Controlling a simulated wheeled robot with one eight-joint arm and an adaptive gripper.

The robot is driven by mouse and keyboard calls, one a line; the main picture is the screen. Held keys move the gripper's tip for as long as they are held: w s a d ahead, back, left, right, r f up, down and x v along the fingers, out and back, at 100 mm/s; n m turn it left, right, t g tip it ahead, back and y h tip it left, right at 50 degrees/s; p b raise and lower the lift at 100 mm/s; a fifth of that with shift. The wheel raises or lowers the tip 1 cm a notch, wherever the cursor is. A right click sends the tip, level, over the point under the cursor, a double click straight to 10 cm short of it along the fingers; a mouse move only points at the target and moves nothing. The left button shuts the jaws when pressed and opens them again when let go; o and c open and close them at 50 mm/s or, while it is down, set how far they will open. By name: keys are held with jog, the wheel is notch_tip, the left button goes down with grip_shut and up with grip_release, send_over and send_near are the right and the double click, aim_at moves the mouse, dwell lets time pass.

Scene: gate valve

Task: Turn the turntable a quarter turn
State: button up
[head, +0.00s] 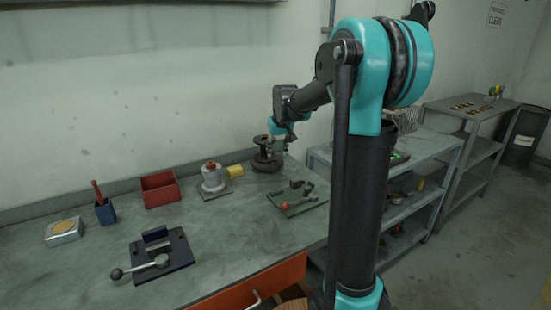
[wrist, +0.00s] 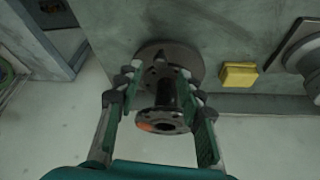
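The turntable (wrist: 203,67) is a dark round plate near the back of the bench, with a dark flanged pipe piece (wrist: 163,122) standing on it. The pipe's upper flange has an orange mark. In the head view the turntable (head: 266,165) is at the far end of the bench, partly behind my gripper. My gripper (wrist: 161,72) is open, with one finger on each side of the pipe and its tips close to the plate. Gaps show beside the pipe's neck; I cannot tell whether a finger touches the flange or plate. My gripper (head: 279,140) is small in the head view.
A yellow block (wrist: 238,75) and a grey valve-like fixture (head: 213,180) stand left of the turntable in the head view. A green board with a red-knobbed lever (head: 297,199) lies in front. A red bin (head: 160,188) stands farther left. The wall is close behind.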

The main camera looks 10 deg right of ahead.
aim_at(275, 159)
jog(key=shift+x, duration=2.3)
grip_shut()
